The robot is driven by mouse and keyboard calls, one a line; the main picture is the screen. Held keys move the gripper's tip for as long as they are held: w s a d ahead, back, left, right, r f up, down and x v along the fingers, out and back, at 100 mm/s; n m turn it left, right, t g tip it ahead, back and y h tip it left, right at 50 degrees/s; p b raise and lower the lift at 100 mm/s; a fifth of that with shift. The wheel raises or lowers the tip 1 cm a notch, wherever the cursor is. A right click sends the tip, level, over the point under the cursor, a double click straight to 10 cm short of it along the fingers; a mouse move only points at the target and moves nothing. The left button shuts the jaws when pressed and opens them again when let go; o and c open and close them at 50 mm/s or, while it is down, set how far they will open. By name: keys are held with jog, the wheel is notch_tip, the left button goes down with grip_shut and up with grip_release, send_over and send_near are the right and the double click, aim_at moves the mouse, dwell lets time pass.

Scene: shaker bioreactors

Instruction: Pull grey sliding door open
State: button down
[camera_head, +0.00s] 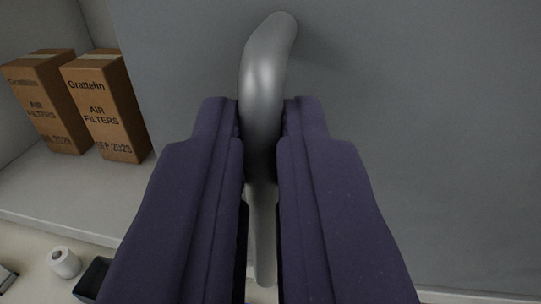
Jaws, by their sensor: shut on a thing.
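The grey sliding door (430,130) fills most of the view from upper left of centre to the right edge. Its grey curved handle (265,75) stands out from the door and runs roughly up and down. My gripper (262,110), with two dark purple fingers, is shut on the handle, one finger on each side. The handle's top bend shows above the fingers, and its lower part shows between them. The door's left edge shows next to an open shelf space.
Two brown air filter boxes (108,110) (48,100) stand on a pale shelf (60,195) at the left, beyond the door's edge. Below the shelf are a white roll (64,262) and a dark container (92,279), partly cut off by my gripper.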

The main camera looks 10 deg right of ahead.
jog(key=shift+d, duration=0.25)
jog(key=c, duration=1.2)
grip_release()
jog(key=s, duration=0.5)
jog(key=s+a, duration=0.1)
jog(key=s, duration=0.2)
jog(key=shift+w, duration=0.1)
